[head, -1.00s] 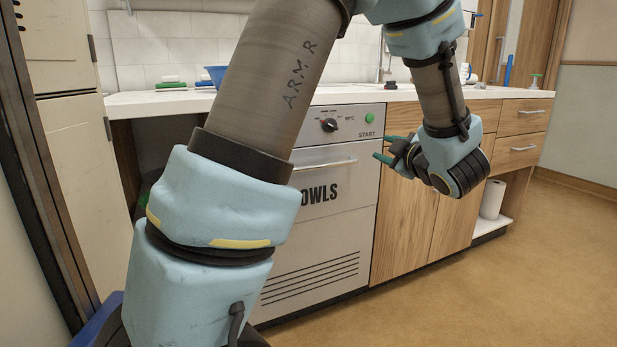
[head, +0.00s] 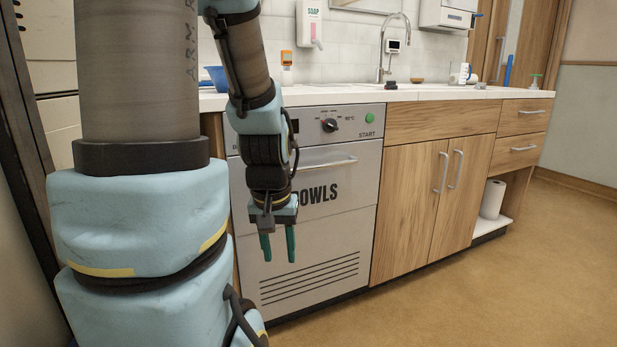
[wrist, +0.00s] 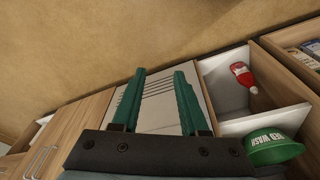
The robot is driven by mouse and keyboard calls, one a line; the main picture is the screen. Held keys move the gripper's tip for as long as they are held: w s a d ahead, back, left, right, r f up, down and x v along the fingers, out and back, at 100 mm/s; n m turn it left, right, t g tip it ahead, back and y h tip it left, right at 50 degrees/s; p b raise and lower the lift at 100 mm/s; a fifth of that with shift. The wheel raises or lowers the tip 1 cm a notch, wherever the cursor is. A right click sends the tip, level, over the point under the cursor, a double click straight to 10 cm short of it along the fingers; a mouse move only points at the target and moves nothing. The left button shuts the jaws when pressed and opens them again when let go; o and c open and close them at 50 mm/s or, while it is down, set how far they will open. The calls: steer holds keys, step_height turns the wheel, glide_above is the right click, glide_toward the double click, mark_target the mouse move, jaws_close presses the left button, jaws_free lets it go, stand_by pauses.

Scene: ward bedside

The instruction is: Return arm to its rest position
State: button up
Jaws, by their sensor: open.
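My gripper (head: 278,246) hangs with its two green fingers pointing down, in front of the grey bowl washer (head: 318,235) in the head view. The fingers are apart with nothing between them. In the wrist view, my gripper (wrist: 160,98) also shows its fingers spread and empty. The washer's vented front panel (wrist: 150,92) shows beyond and between them. The washer door is shut, with its handle across the front. Whether the fingers touch the panel cannot be told; they look apart from it.
A white counter (head: 440,93) runs above wooden cupboards (head: 415,190). In the wrist view, an open compartment (wrist: 225,85) holds a red-and-white bottle (wrist: 242,75); a green bowl (wrist: 272,148) is near it. A paper roll (head: 492,199) stands on a low shelf. The floor (head: 450,290) at right is clear.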

step_height(320, 180, up, 30)
steer(key=s+a+p, duration=0.1)
steer(key=p, duration=2.9)
steer(key=shift+r+p, duration=0.25)
steer(key=shift+p, duration=0.05)
